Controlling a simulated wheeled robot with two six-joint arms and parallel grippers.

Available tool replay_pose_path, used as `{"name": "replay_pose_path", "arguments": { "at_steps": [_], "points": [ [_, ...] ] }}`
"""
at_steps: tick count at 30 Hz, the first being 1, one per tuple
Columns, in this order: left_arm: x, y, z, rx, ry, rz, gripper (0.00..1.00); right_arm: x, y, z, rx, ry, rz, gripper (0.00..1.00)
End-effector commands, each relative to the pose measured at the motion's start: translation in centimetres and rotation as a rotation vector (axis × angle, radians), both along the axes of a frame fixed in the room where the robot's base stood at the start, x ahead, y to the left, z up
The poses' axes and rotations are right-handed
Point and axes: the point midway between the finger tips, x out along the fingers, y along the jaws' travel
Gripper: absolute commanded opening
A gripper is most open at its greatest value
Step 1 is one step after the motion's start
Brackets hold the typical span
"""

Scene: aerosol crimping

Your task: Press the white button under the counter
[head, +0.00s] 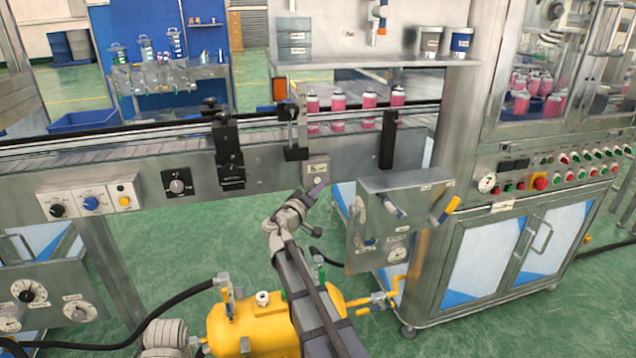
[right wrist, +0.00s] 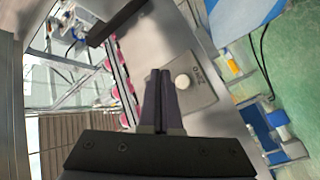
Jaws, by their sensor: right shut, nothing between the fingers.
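The white button (head: 318,181) sits on a small grey plate (head: 317,167) on the front of the conveyor, below the belt. In the right wrist view the round white button (right wrist: 183,81) shows clear on its grey plate (right wrist: 203,90), just right of the fingertips. My right gripper (head: 319,189) is shut and empty, its dark purple fingers pointing at the plate. In the right wrist view the shut fingers (right wrist: 160,76) lie side by side. Whether the tips touch the plate or button cannot be told. My left gripper is not in view.
Pink cans (head: 369,99) stand on the conveyor (head: 80,155) above the plate. A grey control box (head: 372,245) with a yellow-handled valve is to the right. Black brackets (head: 228,150) stick out on the left. A yellow tank (head: 240,322) stands below.

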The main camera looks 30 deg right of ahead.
Motion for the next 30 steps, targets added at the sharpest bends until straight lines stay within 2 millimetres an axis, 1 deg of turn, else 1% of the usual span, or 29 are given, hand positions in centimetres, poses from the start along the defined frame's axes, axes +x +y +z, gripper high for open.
{"name": "replay_pose_path", "arguments": {
  "at_steps": [14, 22, 30],
  "points": [
    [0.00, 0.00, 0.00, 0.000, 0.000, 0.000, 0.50, 0.04, -0.01, 0.00, 0.000, 0.000, 0.000, 0.00],
    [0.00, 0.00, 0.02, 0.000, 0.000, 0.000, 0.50, 0.82, -0.20, 0.02, 0.000, 0.000, 0.000, 0.00],
    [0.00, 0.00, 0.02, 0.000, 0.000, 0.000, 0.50, 0.84, -0.20, 0.02, 0.000, 0.000, 0.000, 0.00]
  ]
}}
